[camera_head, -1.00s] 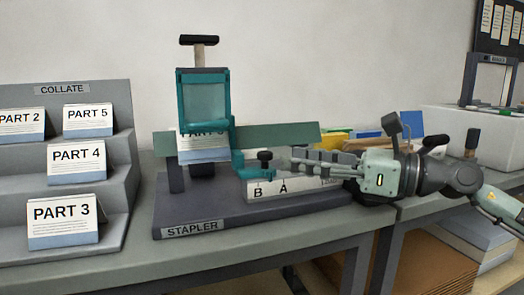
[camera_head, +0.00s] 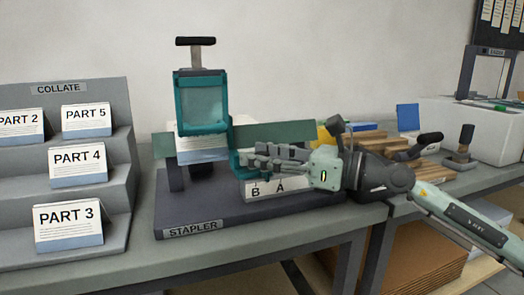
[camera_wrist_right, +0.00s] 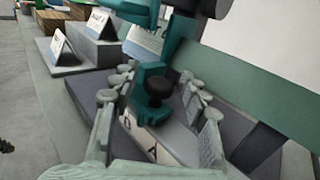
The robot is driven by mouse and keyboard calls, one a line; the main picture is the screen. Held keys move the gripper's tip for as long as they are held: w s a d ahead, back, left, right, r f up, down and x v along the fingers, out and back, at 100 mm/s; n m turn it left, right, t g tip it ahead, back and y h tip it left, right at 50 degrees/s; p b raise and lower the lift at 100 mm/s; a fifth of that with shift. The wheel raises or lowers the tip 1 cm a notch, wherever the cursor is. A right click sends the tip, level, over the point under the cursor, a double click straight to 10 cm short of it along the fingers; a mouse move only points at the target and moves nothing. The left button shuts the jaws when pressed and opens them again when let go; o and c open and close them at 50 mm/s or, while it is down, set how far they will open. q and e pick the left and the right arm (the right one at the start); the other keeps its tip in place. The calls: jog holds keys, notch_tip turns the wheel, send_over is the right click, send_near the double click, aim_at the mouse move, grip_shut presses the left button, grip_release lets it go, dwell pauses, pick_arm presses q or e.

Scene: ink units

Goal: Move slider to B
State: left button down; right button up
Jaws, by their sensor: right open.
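The stapler (camera_head: 225,221) has a dark base and a teal upright frame. Its slider, a teal block with a black knob, shows in the right wrist view (camera_wrist_right: 150,97). In the head view my right gripper (camera_head: 254,159) covers most of the slider; only some teal (camera_head: 235,163) shows at the fingertips. The pale scale plate (camera_head: 265,190) bears the letters B and A, with B on the left. In the wrist view my open right fingers stand on either side of the knob; I cannot tell whether they touch. The slider's exact mark is hidden. My left gripper is out of view.
The collate rack (camera_head: 122,200) with several part cards stands to the left. A green rail (camera_head: 275,132) runs behind my right gripper. Wooden strips (camera_head: 432,170) and a white box (camera_head: 470,130) lie to the right. The table's front strip is clear.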

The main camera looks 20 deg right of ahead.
grip_shut()
dwell(0.3)
dwell(0.3)
